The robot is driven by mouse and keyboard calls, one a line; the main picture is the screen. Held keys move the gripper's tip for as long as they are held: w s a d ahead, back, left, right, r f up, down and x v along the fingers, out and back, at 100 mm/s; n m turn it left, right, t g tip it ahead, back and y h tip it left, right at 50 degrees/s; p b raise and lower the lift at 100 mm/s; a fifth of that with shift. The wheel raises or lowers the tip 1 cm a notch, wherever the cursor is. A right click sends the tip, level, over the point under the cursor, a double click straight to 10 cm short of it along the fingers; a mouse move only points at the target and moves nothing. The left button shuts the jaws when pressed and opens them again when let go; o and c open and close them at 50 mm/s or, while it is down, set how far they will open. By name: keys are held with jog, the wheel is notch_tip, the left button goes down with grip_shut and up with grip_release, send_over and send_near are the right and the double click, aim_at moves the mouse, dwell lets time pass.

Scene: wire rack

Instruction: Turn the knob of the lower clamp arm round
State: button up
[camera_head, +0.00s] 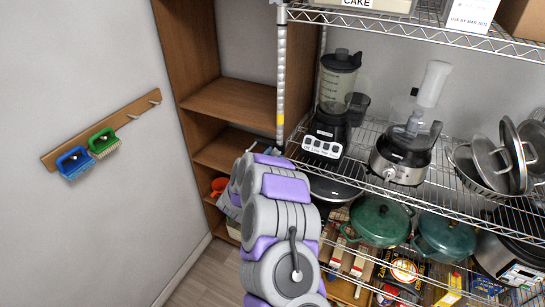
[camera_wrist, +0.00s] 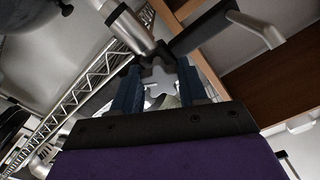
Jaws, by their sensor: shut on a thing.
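In the wrist view a grey star-shaped knob (camera_wrist: 157,80) sits between the two dark blue fingers of my gripper (camera_wrist: 160,85). The fingers are shut on the knob, one on each side. Just beyond it are a metal pole (camera_wrist: 126,27) and a dark clamp arm (camera_wrist: 203,34) that reaches up to the right and ends in a light grey tip. In the head view my arm hides the gripper and the knob.
In the head view the wire rack (camera_head: 420,32) holds a blender (camera_head: 335,95), a food processor (camera_head: 400,155) and green pots (camera_head: 378,222). A wooden shelf unit (camera_head: 185,50) stands left of the rack. A peg rail with brushes (camera_head: 100,130) hangs on the wall.

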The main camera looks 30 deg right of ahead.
jog(key=shift+s+f, duration=0.1)
jog(key=shift+f, duration=0.25)
jog(key=o, duration=0.8)
jog(key=shift+o, duration=1.3)
jog(key=shift+r, duration=0.25)
jog(key=shift+a, duration=0.1)
jog(key=b+v, duration=0.1)
jog(key=v, duration=1.6)
jog(key=shift+a, duration=0.2)
jog(key=shift+f, duration=0.1)
